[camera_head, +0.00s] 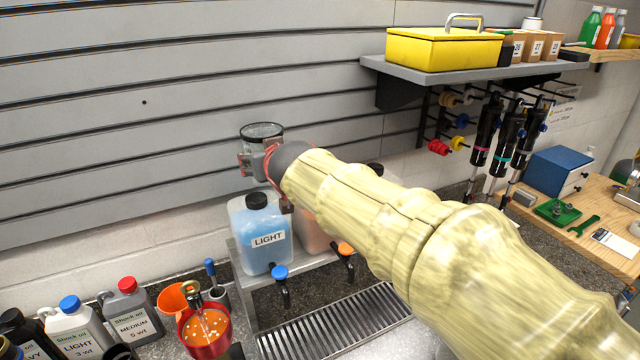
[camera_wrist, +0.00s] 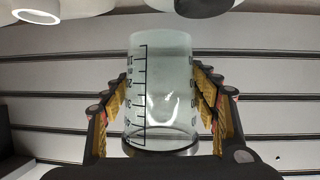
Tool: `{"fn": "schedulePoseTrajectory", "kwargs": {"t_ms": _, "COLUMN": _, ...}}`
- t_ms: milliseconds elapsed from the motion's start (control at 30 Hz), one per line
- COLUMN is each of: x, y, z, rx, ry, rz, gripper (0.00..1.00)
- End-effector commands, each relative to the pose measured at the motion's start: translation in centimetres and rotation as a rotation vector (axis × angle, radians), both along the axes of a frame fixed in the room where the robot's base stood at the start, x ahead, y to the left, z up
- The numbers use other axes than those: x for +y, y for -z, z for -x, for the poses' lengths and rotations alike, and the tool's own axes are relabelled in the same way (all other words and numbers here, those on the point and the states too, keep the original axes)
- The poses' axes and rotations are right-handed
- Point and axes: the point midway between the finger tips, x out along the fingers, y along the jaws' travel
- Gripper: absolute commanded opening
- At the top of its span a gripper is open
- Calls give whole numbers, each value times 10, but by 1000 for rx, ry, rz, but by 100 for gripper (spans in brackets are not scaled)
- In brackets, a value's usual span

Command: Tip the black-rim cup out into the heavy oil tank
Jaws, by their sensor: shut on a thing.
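The black-rim cup (camera_head: 262,131) is clear with graduation marks. It stands about upright in the air, rim up in the head view, above the light tank. My gripper (camera_head: 258,162) is shut around it. In the wrist view the cup (camera_wrist: 160,95) sits between both fingers of my gripper (camera_wrist: 160,105), its dark rim towards the picture's bottom. I cannot tell what is inside. The blue tank (camera_head: 262,240) is labelled LIGHT and has a black cap. A pinkish-orange tank (camera_head: 308,237) stands right of it. My arm hides the tanks further right, so no heavy label shows.
Taps and a slotted drip tray (camera_head: 335,325) lie before the tanks. A shelf with a yellow toolbox (camera_head: 443,48) juts out at upper right. The slatted wall is close behind the cup.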

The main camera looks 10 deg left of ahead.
Motion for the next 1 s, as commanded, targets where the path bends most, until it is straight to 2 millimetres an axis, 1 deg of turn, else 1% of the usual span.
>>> {"fn": "schedulePoseTrajectory", "kwargs": {"t_ms": 367, "x": 0, "y": -2, "z": 0, "rx": 0, "ry": 0, "rz": -1, "gripper": 28}}
{"fn": "schedulePoseTrajectory", "kwargs": {"t_ms": 467, "x": 0, "y": -9, "z": 0, "rx": 0, "ry": 0, "rz": 0, "gripper": 28}}
{"fn": "schedulePoseTrajectory", "kwargs": {"t_ms": 800, "x": 0, "y": -47, "z": 0, "rx": -1, "ry": 0, "rz": -1, "gripper": 28}}
{"fn": "schedulePoseTrajectory", "kwargs": {"t_ms": 900, "x": 0, "y": -51, "z": 0, "rx": 0, "ry": 0, "rz": -1, "gripper": 28}}
{"fn": "schedulePoseTrajectory", "kwargs": {"t_ms": 1000, "x": 0, "y": -50, "z": 0, "rx": 0, "ry": 0, "rz": -1, "gripper": 28}}
